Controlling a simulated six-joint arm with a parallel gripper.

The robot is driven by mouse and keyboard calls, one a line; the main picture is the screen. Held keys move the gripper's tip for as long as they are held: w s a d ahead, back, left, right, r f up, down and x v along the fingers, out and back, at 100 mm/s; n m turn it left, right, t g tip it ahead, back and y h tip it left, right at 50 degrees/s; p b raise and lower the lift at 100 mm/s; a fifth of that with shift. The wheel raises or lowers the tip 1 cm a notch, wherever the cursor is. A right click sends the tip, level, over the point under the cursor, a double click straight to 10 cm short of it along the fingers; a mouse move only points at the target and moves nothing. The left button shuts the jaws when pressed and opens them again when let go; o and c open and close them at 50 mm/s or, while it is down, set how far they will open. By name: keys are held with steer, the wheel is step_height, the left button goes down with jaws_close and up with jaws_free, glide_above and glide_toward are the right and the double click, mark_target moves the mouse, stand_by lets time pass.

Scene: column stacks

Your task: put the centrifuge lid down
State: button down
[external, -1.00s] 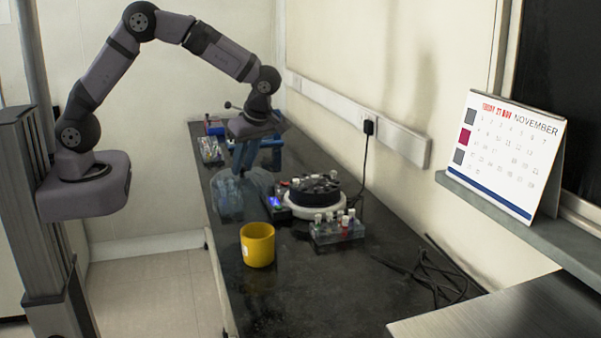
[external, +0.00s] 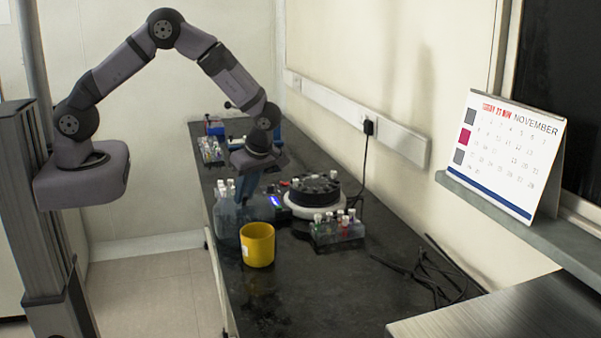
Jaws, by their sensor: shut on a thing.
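The centrifuge (external: 316,192) has a dark round rotor top on a white base and stands on the dark bench, uncovered. A small lit blue display shows at its left. My gripper (external: 246,189) has blue fingers pointing down, left of the centrifuge. It is shut on the clear, bluish centrifuge lid (external: 260,208), which is hard to make out against the bench. Its lower edge is partly behind the yellow mug, so I cannot tell whether it touches the bench.
A yellow mug (external: 257,245) stands just in front of the lid. Clear white-capped bottles (external: 225,214) are at its left. A tube rack (external: 337,231) stands before the centrifuge; another rack (external: 210,149) is at the back. A black cable (external: 433,272) lies right. The front bench is clear.

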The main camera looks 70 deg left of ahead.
steer(key=shift+f, duration=0.2)
steer(key=c, duration=1.5)
jaws_free()
steer(key=shift+r, duration=0.1)
steer(key=shift+r, duration=0.2)
steer(key=shift+w+d+r, duration=0.1)
steer(key=b+v, duration=0.4)
steer(key=v, duration=0.7)
steer(key=shift+d+r, duration=0.15)
steer(key=shift+r, duration=0.15)
